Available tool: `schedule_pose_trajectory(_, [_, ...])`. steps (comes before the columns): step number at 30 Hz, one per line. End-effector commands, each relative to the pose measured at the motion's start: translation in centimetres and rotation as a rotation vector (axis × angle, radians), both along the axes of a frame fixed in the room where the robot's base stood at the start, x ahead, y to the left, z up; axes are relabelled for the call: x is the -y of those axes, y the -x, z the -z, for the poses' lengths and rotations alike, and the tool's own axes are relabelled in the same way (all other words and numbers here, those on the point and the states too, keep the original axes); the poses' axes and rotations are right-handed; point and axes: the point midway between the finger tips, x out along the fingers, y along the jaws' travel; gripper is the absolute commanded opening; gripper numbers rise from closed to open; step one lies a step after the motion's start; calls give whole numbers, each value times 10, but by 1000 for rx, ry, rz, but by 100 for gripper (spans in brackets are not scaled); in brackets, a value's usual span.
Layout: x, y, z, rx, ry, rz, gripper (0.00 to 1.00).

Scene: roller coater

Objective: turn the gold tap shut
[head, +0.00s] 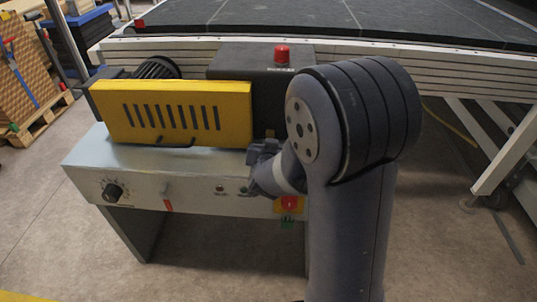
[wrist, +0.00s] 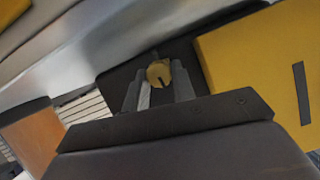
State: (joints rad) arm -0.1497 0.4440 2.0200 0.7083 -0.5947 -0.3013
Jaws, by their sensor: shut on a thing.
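The gold tap (wrist: 159,73) shows in the wrist view as a small round brass-coloured piece with a dark slot, against a dark panel. My gripper (wrist: 158,90) is shut on it, with one grey finger on each side. In the head view my gripper (head: 262,152) is at the right end of the yellow slotted cover, above the machine's grey top. There the tap is mostly hidden by my gripper and arm, and its exact turn angle is hard to tell.
The yellow cover (head: 178,112) stands close to the left of my gripper. A dark box with a red button (head: 282,54) rises behind. The grey front panel has a black knob (head: 112,191) and a red switch (head: 289,203). A conveyor frame (head: 440,75) runs along the back.

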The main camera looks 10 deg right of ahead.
Motion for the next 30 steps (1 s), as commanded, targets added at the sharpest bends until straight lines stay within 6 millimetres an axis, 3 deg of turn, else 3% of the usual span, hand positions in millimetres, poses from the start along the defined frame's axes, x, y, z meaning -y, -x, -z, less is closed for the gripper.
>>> schedule_pose_trajectory(23, [1, 0, 0, 30, -93, 1, 2])
schedule_pose_trajectory(24, [1, 0, 0, 30, -93, 1, 28])
schedule_pose_trajectory(30, [1, 0, 0, 30, -93, 0, 44])
